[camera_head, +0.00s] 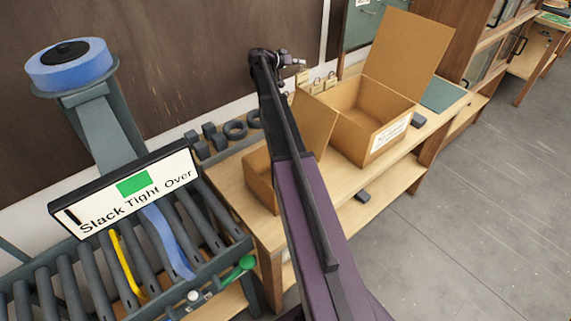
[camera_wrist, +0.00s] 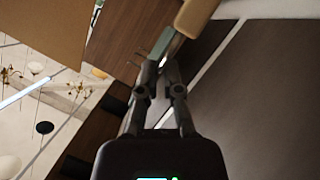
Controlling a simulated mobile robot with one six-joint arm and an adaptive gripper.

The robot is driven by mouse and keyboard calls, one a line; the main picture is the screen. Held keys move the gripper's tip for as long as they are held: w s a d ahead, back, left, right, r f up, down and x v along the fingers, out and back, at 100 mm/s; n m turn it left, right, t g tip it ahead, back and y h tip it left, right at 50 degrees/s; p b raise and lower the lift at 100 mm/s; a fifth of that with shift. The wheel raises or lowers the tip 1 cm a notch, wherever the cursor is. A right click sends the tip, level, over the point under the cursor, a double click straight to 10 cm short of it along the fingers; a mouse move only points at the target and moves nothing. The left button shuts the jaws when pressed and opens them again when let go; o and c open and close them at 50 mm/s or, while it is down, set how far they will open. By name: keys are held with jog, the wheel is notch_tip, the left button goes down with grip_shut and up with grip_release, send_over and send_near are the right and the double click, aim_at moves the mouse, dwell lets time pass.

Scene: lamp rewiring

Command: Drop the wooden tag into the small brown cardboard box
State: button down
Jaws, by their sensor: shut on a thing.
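My gripper (camera_head: 300,63) is at the back of the bench near the wall, above and behind the boxes. In the wrist view my gripper (camera_wrist: 164,62) has its fingers close together, shut on a tan wooden piece (camera_wrist: 196,16), which looks like the wooden tag; its far end is cut off by the picture's top edge.
A larger open cardboard box (camera_head: 384,140) with a white label stands to the right. Several small tan tags (camera_head: 318,86) show by the wall below my gripper. A roller conveyor (camera_head: 85,276) with a sign stands at the left.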

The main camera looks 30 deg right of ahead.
jog(key=shift+r, duration=0.1)
notch_tip(320, 180, up, 13)
jog(key=p, duration=1.3)
jog(key=shift+s, duration=0.15)
